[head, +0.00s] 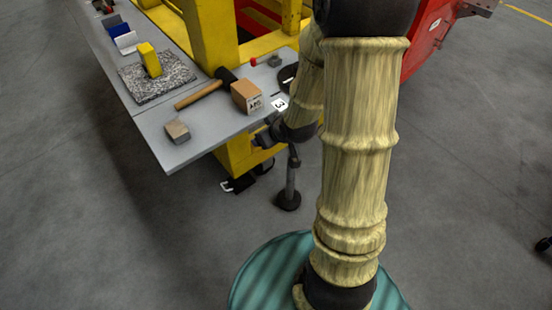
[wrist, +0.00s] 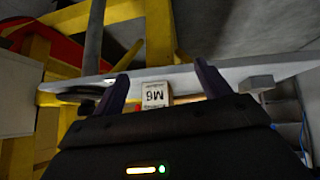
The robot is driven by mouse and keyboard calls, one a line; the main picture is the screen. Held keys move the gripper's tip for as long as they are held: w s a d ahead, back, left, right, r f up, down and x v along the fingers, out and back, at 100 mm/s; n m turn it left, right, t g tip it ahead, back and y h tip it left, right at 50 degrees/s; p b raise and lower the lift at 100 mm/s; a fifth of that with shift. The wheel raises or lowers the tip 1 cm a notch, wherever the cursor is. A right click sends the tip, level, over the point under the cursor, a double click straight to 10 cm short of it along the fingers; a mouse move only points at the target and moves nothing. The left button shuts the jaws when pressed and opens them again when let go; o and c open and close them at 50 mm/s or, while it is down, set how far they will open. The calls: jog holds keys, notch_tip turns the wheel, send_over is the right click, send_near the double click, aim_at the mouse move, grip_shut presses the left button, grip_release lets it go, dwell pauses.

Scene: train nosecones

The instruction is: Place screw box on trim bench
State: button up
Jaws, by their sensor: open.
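A small brown cardboard box (head: 246,97) with a white printed label, likely the screw box, stands on a grey bench top (head: 215,137) near its right end. In the wrist view the box (wrist: 155,94) shows an upside-down "M6" label between my fingertips. My gripper (wrist: 158,80) is open, with one dark finger to each side of the box in that view. I cannot tell how far beyond the fingertips the box is. No sign names the bench.
A hammer (head: 200,95) lies left of the box, with a small grey block (head: 177,130) nearer the front corner. A granite plate (head: 155,79) carries a yellow block (head: 149,60). A "3" card (head: 279,104) lies right of the box. A yellow frame (head: 209,35) rises behind.

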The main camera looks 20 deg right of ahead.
jog(key=s+a+r+m+g, duration=0.1)
jog(key=s+r+g, duration=0.1)
jog(key=s, duration=0.4)
jog(key=s+a+r+m+g+h, duration=0.1)
jog(key=s+a+r+m+g, duration=0.1)
jog(key=s, duration=0.5)
jog(key=shift+r+m+g, duration=0.3)
jog(key=shift+r+g, duration=0.35)
jog(key=shift+g, duration=0.05)
